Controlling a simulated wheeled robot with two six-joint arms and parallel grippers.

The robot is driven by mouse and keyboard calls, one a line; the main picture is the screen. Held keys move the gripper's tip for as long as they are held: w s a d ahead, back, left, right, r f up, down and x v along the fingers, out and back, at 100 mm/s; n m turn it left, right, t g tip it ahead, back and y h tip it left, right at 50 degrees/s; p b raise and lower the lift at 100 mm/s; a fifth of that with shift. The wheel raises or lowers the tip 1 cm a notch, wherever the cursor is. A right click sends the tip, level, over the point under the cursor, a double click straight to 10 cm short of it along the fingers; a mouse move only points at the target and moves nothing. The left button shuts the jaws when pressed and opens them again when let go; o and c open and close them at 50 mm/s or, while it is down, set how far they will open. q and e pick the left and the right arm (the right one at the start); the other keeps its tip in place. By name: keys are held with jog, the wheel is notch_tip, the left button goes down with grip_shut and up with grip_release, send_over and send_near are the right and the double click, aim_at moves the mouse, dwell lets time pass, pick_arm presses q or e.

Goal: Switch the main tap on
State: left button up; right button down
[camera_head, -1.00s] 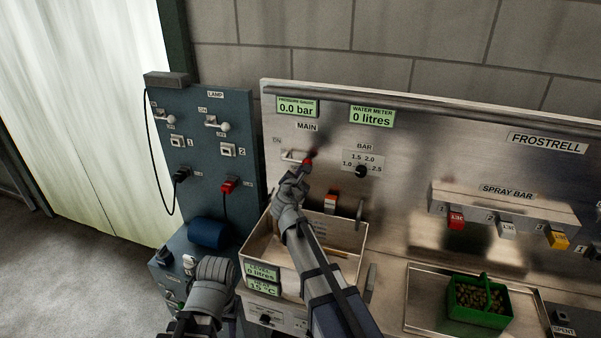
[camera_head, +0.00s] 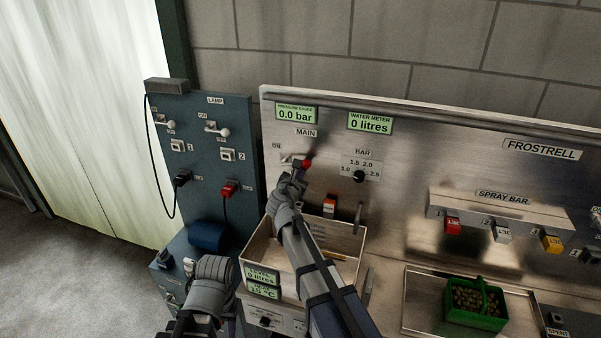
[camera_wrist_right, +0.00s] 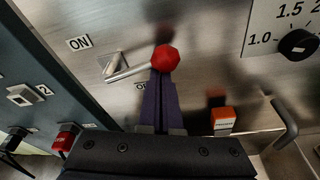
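The main tap is a pale lever with a red knob (camera_head: 307,163) under the MAIN label on the steel panel. In the right wrist view the lever (camera_wrist_right: 128,73) runs right from its pivot to the red knob (camera_wrist_right: 166,58). The ON label (camera_wrist_right: 79,43) is left of the pivot; a partly hidden OFF label is below the lever. My right gripper (camera_head: 298,174) is at the knob. Its purple fingers (camera_wrist_right: 163,88) lie together, tips just below or against the knob; contact is unclear. My left wrist shows low in the head view; its fingers are hidden.
A pressure dial (camera_head: 359,176) and an orange switch (camera_head: 330,203) are right of the tap. A blue lamp panel (camera_head: 200,140) stands to the left. A steel basin (camera_head: 350,245) is below my right arm. A green basket (camera_head: 476,310) sits on a tray.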

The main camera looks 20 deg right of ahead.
jog(key=r+n+p, duration=0.1)
jog(key=r+n+h+p, duration=0.1)
jog(key=n, duration=0.1)
jog(key=a+r+n+g+p, duration=0.1)
jog(key=r+n, duration=0.1)
jog(key=shift+w+r+h+p, duration=0.1)
jog(key=shift+w+h+p, duration=0.2)
jog(key=shift+w+p, duration=0.1)
jog(key=r+n, duration=0.1)
jog(key=w+a+r+n+h+p, duration=0.1)
jog(key=n, duration=0.1)
jog(key=shift+a+g, duration=0.2)
jog(key=shift+g, duration=0.1)
jog(key=shift+w+a+r+p, duration=0.25)
jog(key=shift+a+r+p, duration=0.05)
jog(key=shift+a+p, duration=0.15)
jog(key=shift+a, duration=0.1)
